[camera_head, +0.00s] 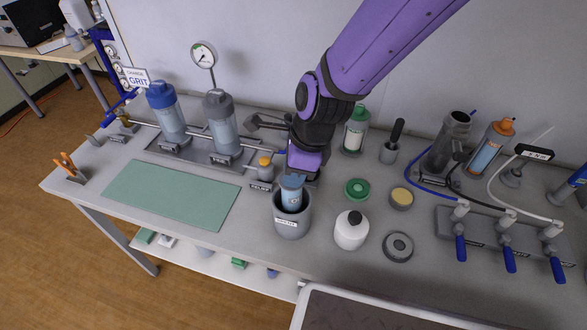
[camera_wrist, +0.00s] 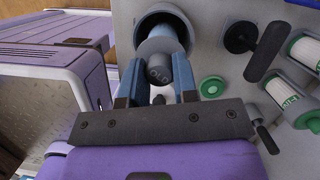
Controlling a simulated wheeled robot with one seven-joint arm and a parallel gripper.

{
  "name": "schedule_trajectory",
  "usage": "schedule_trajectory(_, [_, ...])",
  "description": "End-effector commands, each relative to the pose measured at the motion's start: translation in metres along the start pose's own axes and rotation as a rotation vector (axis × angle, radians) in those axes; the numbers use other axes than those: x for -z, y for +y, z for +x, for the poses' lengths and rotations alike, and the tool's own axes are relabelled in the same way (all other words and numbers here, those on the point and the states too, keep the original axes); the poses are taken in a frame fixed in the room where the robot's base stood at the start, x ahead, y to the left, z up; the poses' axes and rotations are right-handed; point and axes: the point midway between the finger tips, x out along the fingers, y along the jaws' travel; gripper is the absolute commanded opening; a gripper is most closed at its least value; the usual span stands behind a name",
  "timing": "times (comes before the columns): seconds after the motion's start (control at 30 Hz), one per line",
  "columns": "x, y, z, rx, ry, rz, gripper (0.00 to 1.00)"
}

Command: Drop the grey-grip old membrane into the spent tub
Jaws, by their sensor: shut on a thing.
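The old membrane (camera_head: 291,198) is a pale blue cartridge. Its grey grip, marked OLD, faces the camera in the wrist view (camera_wrist: 158,71). My gripper (camera_head: 292,182) is shut on the grip, with a blue finger on each side in the wrist view (camera_wrist: 158,80). The spent tub (camera_head: 291,229) is a grey round pot with a SPENT label. The membrane is upright at the tub's mouth, its lower part hidden inside the rim. In the wrist view the tub's dark opening (camera_wrist: 152,22) shows behind the membrane. Whether the membrane touches the tub floor is hidden.
A white bottle (camera_head: 351,231), a green ring (camera_head: 357,189) and a grey ring (camera_head: 398,246) lie right of the tub. A green mat (camera_head: 172,195) lies bare farther left. Blue-handled valves (camera_head: 508,258) stand at right.

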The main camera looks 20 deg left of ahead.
Motion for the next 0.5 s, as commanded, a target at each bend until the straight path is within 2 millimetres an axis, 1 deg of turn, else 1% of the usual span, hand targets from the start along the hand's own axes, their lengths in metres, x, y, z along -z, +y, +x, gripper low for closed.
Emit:
schedule_trajectory(0.07, [-0.0001,0.0000,-0.0001,0.000,0.000,0.000,0.00])
schedule_trajectory(0.1, [-0.0001,0.0000,-0.0001,0.000,0.000,0.000,0.36])
schedule_trajectory(0.2, [-0.0001,0.0000,-0.0001,0.000,0.000,0.000,0.57])
schedule_trajectory(0.5, [-0.0001,0.0000,-0.0014,0.000,0.000,0.000,0.57])
